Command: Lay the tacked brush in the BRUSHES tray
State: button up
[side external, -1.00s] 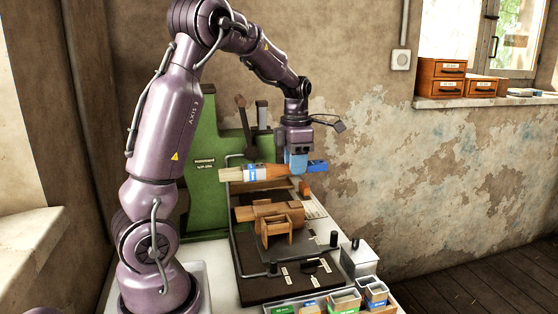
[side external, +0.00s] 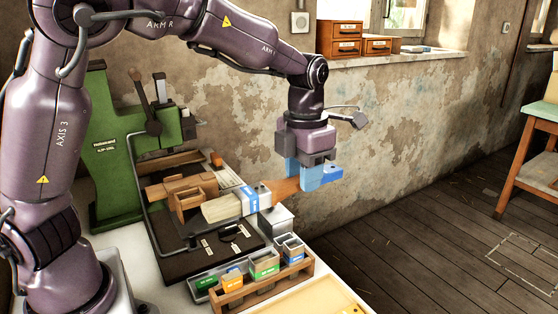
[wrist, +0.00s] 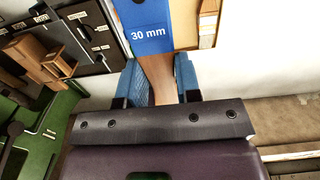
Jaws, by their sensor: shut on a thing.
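The brush has pale bristles, a light ferrule with a blue band and an orange-brown wooden handle (side external: 284,188). My gripper (side external: 300,180), with blue fingers, is shut on the handle and holds the brush in the air, bristles pointing left in the side view. In the wrist view my gripper (wrist: 162,82) has the wooden handle (wrist: 158,72) between its fingers, and the blue band (wrist: 150,30) reads "30 mm". A pale yellow tray (side external: 308,300) is partly in view at the bottom edge of the side view; I cannot read a BRUSHES label on it.
A wooden rack (side external: 264,292) with several small labelled bins stands below the brush. A grey metal container (side external: 275,220) is behind it. The green press (side external: 113,150) and a dark board (side external: 205,254) with a wooden fixture are at left. Floor is open at right.

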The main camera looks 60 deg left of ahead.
jog(key=d, duration=0.4)
send_over(307, 306)
jog(key=shift+f, duration=11.85)
jog(key=shift+f, duration=1.3)
jog(key=o, duration=1.1)
jog(key=shift+c, duration=0.2)
